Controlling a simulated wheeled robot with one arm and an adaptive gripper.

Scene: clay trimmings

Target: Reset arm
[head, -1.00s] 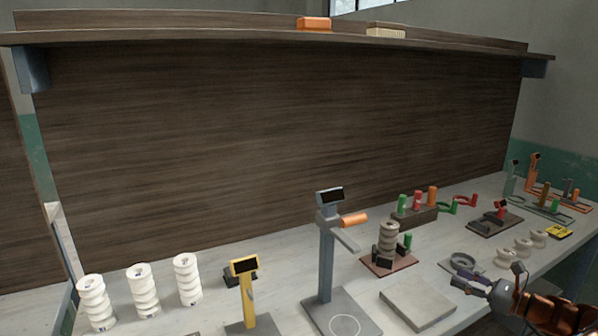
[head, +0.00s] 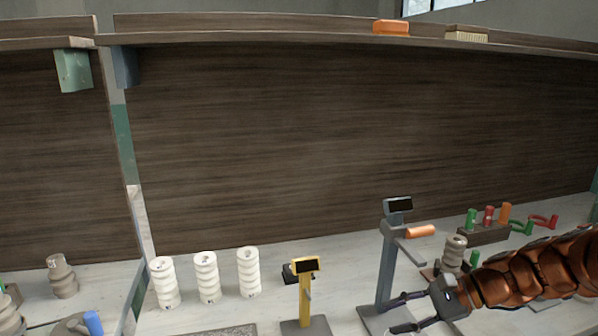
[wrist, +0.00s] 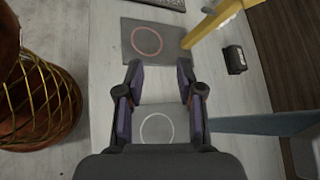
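My gripper (head: 398,313) is in the lower right of the head view, at the end of my copper-coloured arm. It is in front of the blue-grey stand (head: 386,262) with the orange handle. In the wrist view my gripper (wrist: 161,75) has its two dark fingers spread apart with nothing between them. Below the fingers in that view lies a grey plate with a pale ring (wrist: 157,128). Another grey plate with a reddish ring (wrist: 147,41) lies beyond the fingertips.
A yellow stand (head: 306,290) with a dark screen stands left of my gripper. Several white ribbed cylinders (head: 206,277) stand further left. Coloured handles (head: 489,216) stand at the right.

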